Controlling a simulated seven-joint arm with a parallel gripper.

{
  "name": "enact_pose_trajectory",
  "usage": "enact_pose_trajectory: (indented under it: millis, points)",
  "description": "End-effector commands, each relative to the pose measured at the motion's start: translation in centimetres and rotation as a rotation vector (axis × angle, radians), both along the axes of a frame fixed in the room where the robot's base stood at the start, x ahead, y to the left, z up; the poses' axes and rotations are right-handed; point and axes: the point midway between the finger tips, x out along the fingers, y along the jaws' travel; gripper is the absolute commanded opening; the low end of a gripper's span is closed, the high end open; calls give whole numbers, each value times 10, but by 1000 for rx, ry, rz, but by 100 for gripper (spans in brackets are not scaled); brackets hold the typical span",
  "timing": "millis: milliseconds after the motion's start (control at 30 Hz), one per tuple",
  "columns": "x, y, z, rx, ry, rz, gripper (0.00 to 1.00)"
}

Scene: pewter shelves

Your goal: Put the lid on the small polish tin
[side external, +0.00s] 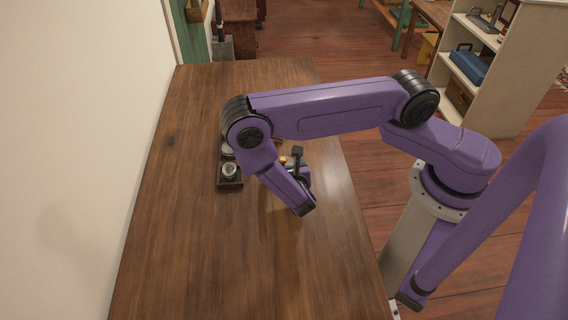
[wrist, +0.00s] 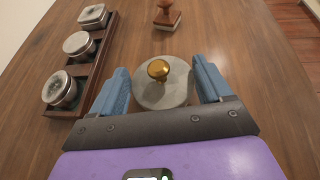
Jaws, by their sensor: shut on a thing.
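My gripper (wrist: 163,78) is shut on a round grey lid (wrist: 152,97) with a gold knob (wrist: 158,69); one blue finger is on each side of its rim. I cannot tell whether the lid touches the table. In the side external view my arm mostly hides my gripper, and a bit of the gold knob (side external: 283,160) shows. Left of my gripper in the wrist view, a dark wooden tray holds a near round tin (wrist: 60,91), a middle round tin (wrist: 78,45) and a far squarish tin (wrist: 93,17). I cannot tell which is the small polish tin.
The tray (side external: 229,186) stands on the wooden table (side external: 180,240), and its far part is hidden by my arm in the side external view. A wooden-handled stamp (wrist: 166,16) stands beyond the lid. The table's near part is clear. A wall runs along the left.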

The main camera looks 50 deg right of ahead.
Motion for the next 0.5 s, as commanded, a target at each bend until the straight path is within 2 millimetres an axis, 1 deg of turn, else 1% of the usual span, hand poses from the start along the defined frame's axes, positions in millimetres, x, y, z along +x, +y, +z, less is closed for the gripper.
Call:
enact_pose_trajectory:
  millis: [500]
  points:
    - [0, 0, -7, 0, 0, 0, 48]
